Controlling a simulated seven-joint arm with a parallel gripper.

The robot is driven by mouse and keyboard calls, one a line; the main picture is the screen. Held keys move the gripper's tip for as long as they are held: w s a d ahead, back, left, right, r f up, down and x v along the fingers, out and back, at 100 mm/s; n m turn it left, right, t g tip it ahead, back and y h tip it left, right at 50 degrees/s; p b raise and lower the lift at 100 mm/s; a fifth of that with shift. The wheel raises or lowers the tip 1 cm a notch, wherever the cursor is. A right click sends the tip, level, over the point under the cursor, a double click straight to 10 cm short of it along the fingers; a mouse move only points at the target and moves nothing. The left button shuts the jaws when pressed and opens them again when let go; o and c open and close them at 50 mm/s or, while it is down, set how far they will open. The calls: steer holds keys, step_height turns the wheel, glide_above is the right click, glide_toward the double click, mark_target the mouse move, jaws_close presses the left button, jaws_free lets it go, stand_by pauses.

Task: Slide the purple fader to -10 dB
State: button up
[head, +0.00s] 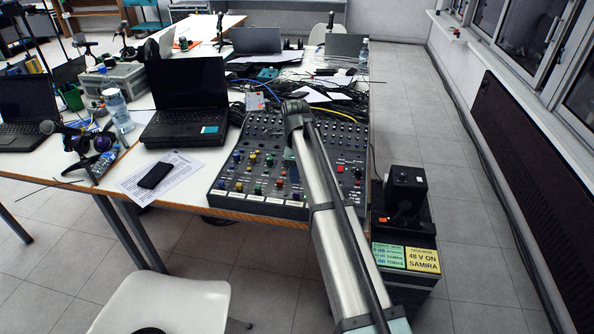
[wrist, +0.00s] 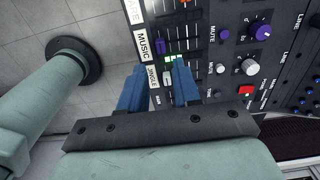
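The mixing console (head: 228,178) lies on the table edge, with coloured fader caps on its near part. In the wrist view, a purple fader cap (wrist: 160,47) sits in its slot beside the "MUSIC" label, just beyond my fingertips. My gripper (wrist: 158,69) is open, its two blue fingers apart over the panel, with nothing visibly held. A pale fader cap (wrist: 167,78) and lit green lights (wrist: 174,58) show near the right finger. My arm hides the gripper in the head view, and I cannot make out the purple fader there. The dB scale is too small to read.
Purple knobs (wrist: 263,32) and a red button (wrist: 246,91) stand on the panel right of the fingers. A laptop (head: 186,95) and phone (head: 157,175) are left of the console. A black box (head: 405,190) stands to its right.

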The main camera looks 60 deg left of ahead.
mark_target(296, 192)
step_height(296, 192, down, 8)
steer(key=shift+r, duration=0.15)
steer(key=shift+c, duration=0.4)
jaws_close()
